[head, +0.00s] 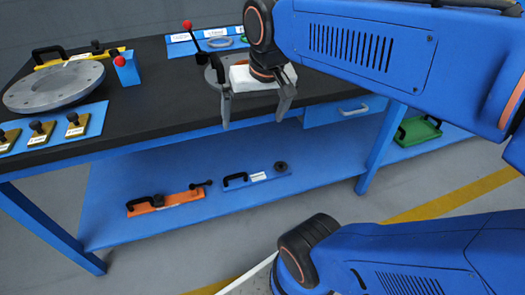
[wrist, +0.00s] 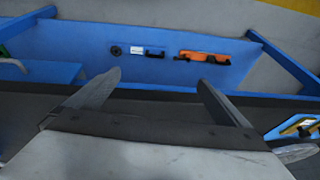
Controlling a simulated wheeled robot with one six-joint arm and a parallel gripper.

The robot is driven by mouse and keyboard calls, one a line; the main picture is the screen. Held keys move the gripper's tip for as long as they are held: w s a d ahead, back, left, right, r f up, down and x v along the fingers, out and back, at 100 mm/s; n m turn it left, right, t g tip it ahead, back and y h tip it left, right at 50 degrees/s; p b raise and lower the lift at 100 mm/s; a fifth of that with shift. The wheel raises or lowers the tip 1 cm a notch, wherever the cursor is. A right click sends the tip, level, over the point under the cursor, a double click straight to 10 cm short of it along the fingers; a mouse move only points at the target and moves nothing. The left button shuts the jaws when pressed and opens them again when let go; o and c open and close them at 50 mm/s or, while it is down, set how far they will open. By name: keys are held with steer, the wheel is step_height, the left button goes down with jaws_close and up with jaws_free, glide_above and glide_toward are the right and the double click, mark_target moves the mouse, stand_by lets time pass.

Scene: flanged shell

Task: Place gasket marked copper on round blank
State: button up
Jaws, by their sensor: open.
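Ring-shaped gaskets (head: 221,43) lie on a blue mat at the back of the black tabletop, with white labels too small for me to read, so I cannot tell which is marked copper. A large round grey disc (head: 52,88) with holes around its rim lies at the table's left; its edge also shows in the wrist view (wrist: 297,153). I cannot tell if this is the round blank. My gripper (head: 256,108) is open and empty, pointing down at the table's front edge. In the wrist view my gripper (wrist: 158,82) has nothing between its fingers.
A blue block (head: 127,69) and tagged yellow pieces (head: 75,124) are near the disc. The lower shelf holds an orange tool (head: 165,200) and a blue tool (head: 256,177).

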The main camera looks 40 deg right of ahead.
steer(key=s+a+f+n+t, duration=0.1)
steer(key=s+f+n, duration=0.2)
steer(key=s+f, duration=0.3)
steer(key=shift+a+f, duration=0.35)
steer(key=shift+f, duration=0.15)
